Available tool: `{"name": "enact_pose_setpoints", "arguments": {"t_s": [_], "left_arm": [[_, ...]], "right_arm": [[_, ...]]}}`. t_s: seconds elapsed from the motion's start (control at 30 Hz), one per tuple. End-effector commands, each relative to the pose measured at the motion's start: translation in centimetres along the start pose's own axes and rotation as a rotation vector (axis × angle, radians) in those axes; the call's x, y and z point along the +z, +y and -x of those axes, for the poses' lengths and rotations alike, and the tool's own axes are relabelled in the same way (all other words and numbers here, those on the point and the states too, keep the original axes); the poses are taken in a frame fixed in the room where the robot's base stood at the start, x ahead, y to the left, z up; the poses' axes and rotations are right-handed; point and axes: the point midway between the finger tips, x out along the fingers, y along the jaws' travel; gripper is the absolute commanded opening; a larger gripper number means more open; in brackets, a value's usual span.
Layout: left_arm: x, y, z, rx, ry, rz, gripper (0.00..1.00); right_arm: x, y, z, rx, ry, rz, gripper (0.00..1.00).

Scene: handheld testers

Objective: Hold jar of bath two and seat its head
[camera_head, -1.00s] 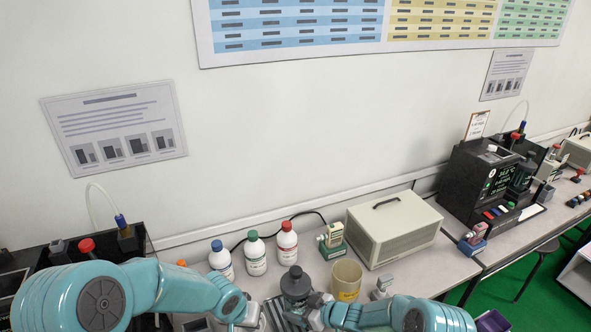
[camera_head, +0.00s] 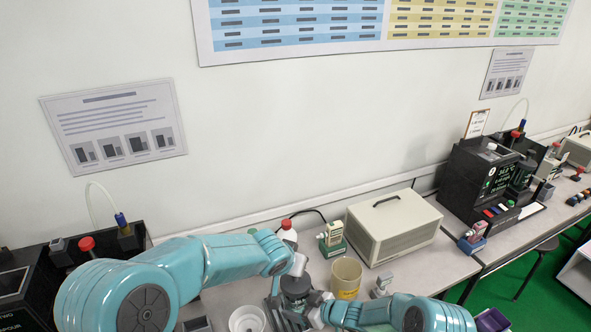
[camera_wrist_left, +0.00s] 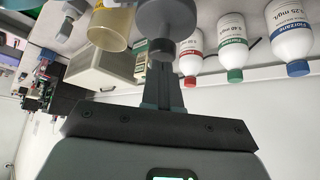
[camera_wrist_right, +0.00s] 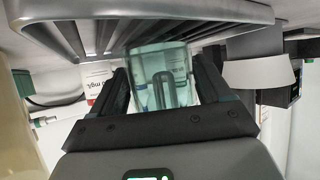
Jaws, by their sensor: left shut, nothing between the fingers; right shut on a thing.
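The jar (camera_wrist_right: 160,70), clear and greenish with a dark part seen through it, stands between the fingers of my right gripper (camera_wrist_right: 165,92), which is shut on it. In the head view the dark grey head (camera_head: 295,284) is on top of the jar, beside my right gripper (camera_head: 318,302). My left gripper (camera_head: 298,266) is shut and empty, over the head. In the left wrist view its fingertips (camera_wrist_left: 163,72) are close to the head's small dark knob (camera_wrist_left: 159,50); I cannot tell if they touch. Whether the head sits fully down is unclear.
A yellowish cup (camera_head: 346,276) stands close on the right, with a beige case (camera_head: 394,228) behind. Bottles with red (camera_wrist_left: 190,55), green (camera_wrist_left: 235,75) and blue (camera_wrist_left: 298,68) caps stand behind. A white dish (camera_head: 247,319) lies left.

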Motion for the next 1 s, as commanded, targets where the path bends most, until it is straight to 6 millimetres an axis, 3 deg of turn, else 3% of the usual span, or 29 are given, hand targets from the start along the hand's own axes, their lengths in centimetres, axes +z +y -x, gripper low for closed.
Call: {"name": "enact_pose_setpoints", "arguments": {"t_s": [0.2, 0.63, 1.0], "left_arm": [[0.1, 0.0, -1.2, 0.0, -0.001, 0.001, 0.0], [0.4, 0.0, -1.4, 0.0, -0.007, 0.002, 0.0], [-1.6, 0.0, 1.2, -0.001, -0.002, 0.001, 0.0]], "right_arm": [[0.0, -0.1, 0.0, -0.001, 0.0, 0.0, 0.61], [0.0, -0.1, -0.1, -0.003, 0.001, 0.001, 0.6], [0.0, -0.1, -0.1, -0.002, 0.0, 0.0, 0.6]]}}
